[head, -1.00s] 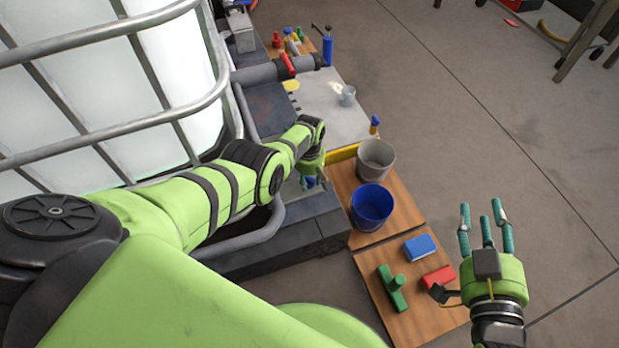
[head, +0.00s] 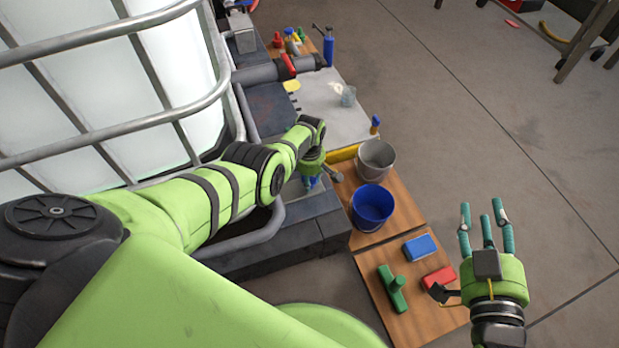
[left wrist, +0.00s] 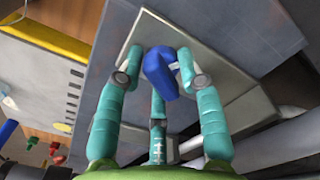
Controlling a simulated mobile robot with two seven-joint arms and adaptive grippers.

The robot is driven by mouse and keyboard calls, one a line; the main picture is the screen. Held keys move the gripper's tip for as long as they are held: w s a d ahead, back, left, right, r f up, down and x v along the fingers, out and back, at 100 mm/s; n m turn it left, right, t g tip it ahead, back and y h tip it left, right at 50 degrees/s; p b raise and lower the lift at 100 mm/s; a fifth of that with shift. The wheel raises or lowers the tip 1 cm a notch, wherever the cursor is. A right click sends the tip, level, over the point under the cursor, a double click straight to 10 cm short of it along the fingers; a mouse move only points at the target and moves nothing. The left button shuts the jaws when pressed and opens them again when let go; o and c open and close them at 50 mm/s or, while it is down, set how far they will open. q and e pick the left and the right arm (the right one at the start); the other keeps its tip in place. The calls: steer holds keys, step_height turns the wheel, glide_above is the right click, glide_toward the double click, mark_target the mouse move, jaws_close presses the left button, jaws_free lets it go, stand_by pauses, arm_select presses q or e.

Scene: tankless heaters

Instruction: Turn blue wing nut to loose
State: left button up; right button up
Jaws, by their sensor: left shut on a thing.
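The blue wing nut (left wrist: 161,74) shows in the left wrist view, standing in front of a grey metal panel. My left gripper (left wrist: 159,68) has its teal fingers around it, one on each side and the third below it, and is shut on it. In the head view my left gripper (head: 311,182) reaches down beside the dark block, and the nut is mostly hidden there. My right gripper (head: 482,215) is open and empty, with its fingers spread apart above the floor at the right.
A grey bucket (head: 376,158) and a blue bucket (head: 372,207) stand on a wooden board just right of my left gripper. A blue box (head: 420,248), a red box (head: 438,277) and a green tool (head: 392,288) lie on the nearer board.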

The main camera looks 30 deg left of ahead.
arm_select(q)
steer(key=shift+s+a+f, duration=0.1)
steer(key=shift+s+f, duration=0.05)
steer(key=shift+s, duration=0.2)
steer(key=o, duration=1)
steer(key=shift+o, duration=0.2)
steer(key=shift+w, duration=0.15)
steer(key=shift+r, duration=0.25)
steer(key=shift+w+r, duration=0.15)
steer(key=shift+r, duration=0.3)
step_height(320, 180, up, 2)
step_height(320, 180, up, 9)
steer(key=shift+s, duration=0.25)
steer(key=shift+f, duration=0.1)
